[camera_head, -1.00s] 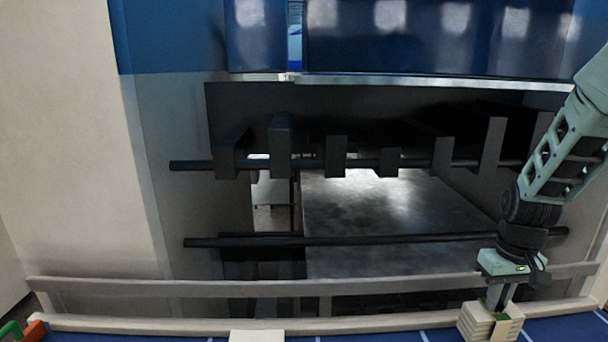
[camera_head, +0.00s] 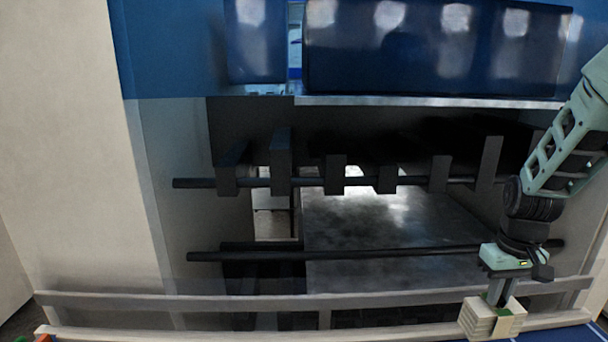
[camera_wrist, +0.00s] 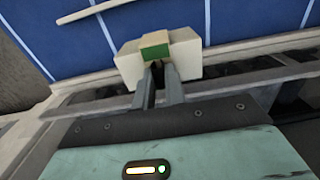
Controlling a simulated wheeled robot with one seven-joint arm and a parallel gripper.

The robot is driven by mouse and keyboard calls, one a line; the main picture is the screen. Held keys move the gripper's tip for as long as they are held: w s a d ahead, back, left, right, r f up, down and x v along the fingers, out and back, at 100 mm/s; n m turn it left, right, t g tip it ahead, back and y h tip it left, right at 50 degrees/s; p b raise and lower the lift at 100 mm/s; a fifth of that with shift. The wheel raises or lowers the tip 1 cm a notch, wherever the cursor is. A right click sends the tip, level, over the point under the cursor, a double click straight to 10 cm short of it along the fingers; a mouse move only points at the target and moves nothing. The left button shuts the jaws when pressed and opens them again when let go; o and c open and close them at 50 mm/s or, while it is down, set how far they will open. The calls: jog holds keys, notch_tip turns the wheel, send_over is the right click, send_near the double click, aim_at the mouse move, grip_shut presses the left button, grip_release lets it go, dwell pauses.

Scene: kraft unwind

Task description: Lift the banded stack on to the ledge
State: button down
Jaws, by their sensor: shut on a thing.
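The banded stack (camera_head: 478,319) is a cream block of layers with a tan band around it; in the wrist view the stack (camera_wrist: 189,58) also shows a green patch on its band. My gripper (camera_head: 499,298) is shut on it from above at the lower right of the head view, and its two fingers (camera_wrist: 159,74) reach the stack's near side in the wrist view. In the head view the stack overlaps the low pale rail (camera_head: 250,332); whether it touches the rail I cannot tell. Which surface is the ledge is not clear.
A grey upper rail (camera_head: 200,301) runs across the front. Behind it are a dark round bar (camera_head: 330,255), another bar with several black blocks (camera_head: 335,175), and a metal plate (camera_head: 400,225). Blue panels (camera_head: 430,60) hang above. A blue surface with white lines (camera_wrist: 240,22) lies beyond the stack.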

jog(key=shift+r+p, duration=2.8)
jog(key=shift+r, duration=3.75)
jog(key=s, duration=1.2)
jog(key=shift+d+b, duration=0.2)
jog(key=shift+b, duration=0.15)
